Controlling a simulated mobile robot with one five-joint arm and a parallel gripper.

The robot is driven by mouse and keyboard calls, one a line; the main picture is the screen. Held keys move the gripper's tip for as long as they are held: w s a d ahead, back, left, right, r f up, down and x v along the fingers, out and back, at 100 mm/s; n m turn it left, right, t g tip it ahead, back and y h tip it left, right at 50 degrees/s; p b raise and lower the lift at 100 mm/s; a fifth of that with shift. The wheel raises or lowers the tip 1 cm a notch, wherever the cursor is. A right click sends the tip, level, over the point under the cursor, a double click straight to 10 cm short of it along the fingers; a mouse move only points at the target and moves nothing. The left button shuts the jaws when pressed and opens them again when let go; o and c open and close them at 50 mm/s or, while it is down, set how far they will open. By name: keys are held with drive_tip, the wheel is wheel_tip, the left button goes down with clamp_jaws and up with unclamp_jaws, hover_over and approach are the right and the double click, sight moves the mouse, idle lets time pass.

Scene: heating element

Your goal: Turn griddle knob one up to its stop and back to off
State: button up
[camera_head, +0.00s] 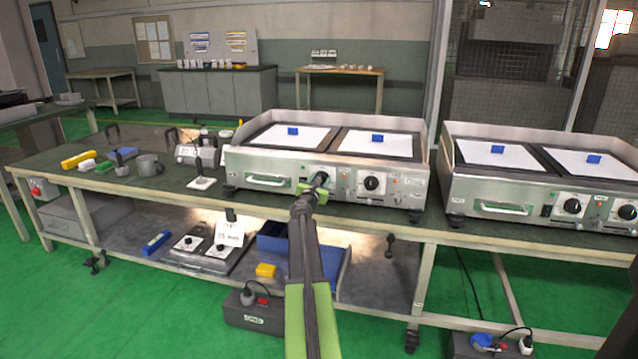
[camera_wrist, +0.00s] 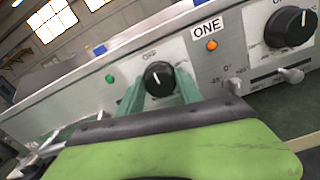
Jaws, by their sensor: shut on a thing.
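The left griddle (camera_head: 265,165) stands on the bench, a steel unit with two white plates. Its left black knob (camera_head: 324,176) is partly hidden by my gripper (camera_head: 313,190) in the head view. In the wrist view, my gripper (camera_wrist: 160,88) has its green fingers on either side of this knob (camera_wrist: 158,78), shut on it. A white mark shows on the knob's face, near the "OFF" print above it. The label "ONE" (camera_wrist: 207,28) is on the panel to the right of the knob, above an orange light (camera_wrist: 211,45). A green light (camera_wrist: 110,79) is at the left.
Another griddle (camera_head: 550,175) stands to the right on the bench.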

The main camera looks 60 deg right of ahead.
drive_tip(key=shift+s+d, duration=0.15)
drive_tip(key=shift+s, duration=0.25)
drive_tip(key=o, duration=1.2)
drive_tip(key=shift+o, duration=0.9)
drive_tip(key=shift+w, duration=0.15)
drive_tip(key=v, duration=1.7)
drive_tip(key=shift+a, duration=0.2)
drive_tip(key=shift+w, duration=0.1)
